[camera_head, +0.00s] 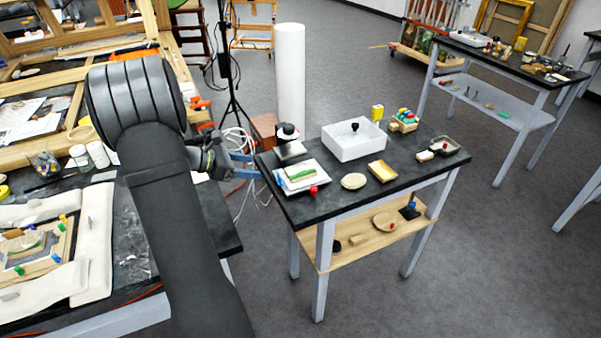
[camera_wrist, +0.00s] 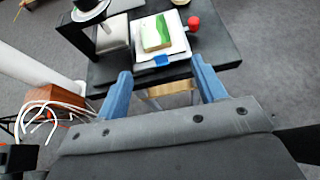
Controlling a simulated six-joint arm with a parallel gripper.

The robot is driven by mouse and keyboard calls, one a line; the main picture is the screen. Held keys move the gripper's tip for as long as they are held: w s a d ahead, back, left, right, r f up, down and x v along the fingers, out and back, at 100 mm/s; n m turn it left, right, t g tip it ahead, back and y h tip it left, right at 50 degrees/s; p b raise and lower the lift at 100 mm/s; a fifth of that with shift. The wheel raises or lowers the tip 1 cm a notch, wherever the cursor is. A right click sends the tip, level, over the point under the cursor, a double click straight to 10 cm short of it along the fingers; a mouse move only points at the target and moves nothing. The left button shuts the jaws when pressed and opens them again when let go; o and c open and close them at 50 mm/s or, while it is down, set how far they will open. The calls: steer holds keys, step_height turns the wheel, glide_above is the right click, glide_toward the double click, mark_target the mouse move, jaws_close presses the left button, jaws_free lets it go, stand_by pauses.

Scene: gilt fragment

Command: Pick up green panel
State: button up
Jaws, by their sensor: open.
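The green panel (camera_head: 300,173) is a small block with a green and pale top, lying on a white square plate (camera_head: 289,186) at the left end of the small black table. In the wrist view the green panel (camera_wrist: 156,33) lies on the white plate (camera_wrist: 178,43), beyond my fingertips. My gripper (camera_head: 245,166) is at the table's left edge, apart from the panel. In the wrist view its two blue fingers (camera_wrist: 160,78) are spread wide with nothing between them. Nothing hides the panel.
A dark stand with a white top (camera_head: 287,132) is close behind the plate. A white cylinder (camera_head: 290,75) stands behind.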

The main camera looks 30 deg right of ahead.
glide_toward(299, 171)
steer(key=shift+t+h, duration=0.3)
steer(key=shift+t, duration=0.1)
steer(key=x, duration=0.8)
steer(key=shift+s+d+f, duration=0.1)
steer(key=shift+s+f, duration=0.15)
steer(key=c, duration=0.7)
